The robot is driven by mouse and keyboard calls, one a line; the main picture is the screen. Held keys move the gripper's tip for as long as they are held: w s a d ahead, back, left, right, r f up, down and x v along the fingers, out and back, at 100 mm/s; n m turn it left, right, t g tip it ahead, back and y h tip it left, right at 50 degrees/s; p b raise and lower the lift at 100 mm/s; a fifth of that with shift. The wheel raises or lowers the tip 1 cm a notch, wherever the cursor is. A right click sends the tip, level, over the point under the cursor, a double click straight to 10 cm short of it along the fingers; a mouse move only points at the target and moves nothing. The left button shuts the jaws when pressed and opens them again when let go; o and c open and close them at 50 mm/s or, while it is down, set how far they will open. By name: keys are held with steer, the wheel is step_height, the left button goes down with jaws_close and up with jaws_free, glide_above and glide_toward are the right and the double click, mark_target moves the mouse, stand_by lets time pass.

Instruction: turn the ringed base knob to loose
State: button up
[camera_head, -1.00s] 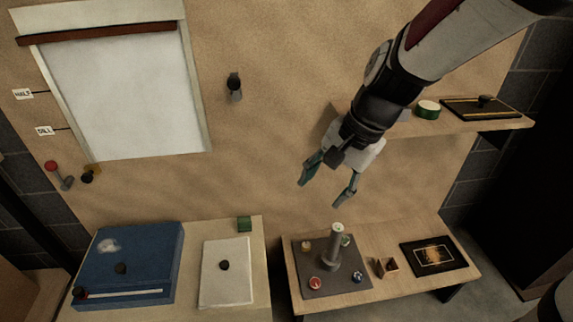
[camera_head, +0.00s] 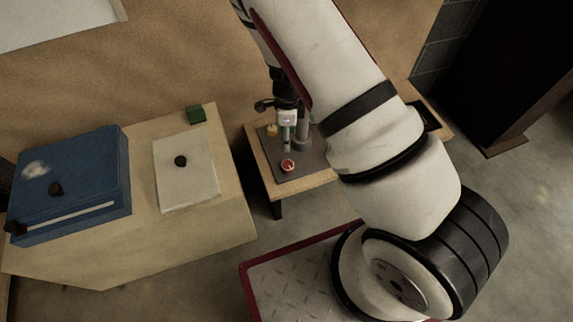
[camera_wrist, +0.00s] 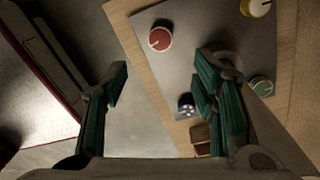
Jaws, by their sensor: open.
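A dark grey base plate (camera_head: 312,163) with colored knobs and an upright post (camera_head: 303,122) is on the small right-hand table. The red knob (camera_head: 288,165) has a pale rim and a white mark; it also shows in the wrist view (camera_wrist: 160,39). Which knob is the ringed one I cannot tell for sure. My gripper (camera_wrist: 163,73) is open and empty above the plate, its fingers pointing toward the red knob's side. The right finger partly hides the post's foot.
Floor shows between bench and table.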

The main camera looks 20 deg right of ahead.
mark_target(287, 164)
steer(key=f+b, duration=0.2)
steer(key=f, duration=0.2)
steer(key=f+b, duration=0.1)
steer(key=f, duration=0.4)
steer(key=f+b, duration=0.2)
steer(key=f, duration=0.3)
steer(key=shift+s+f+b, duration=0.25)
steer(key=shift+s+b, duration=0.05)
steer(key=shift+s, duration=0.05)
steer(key=c, duration=1.2)
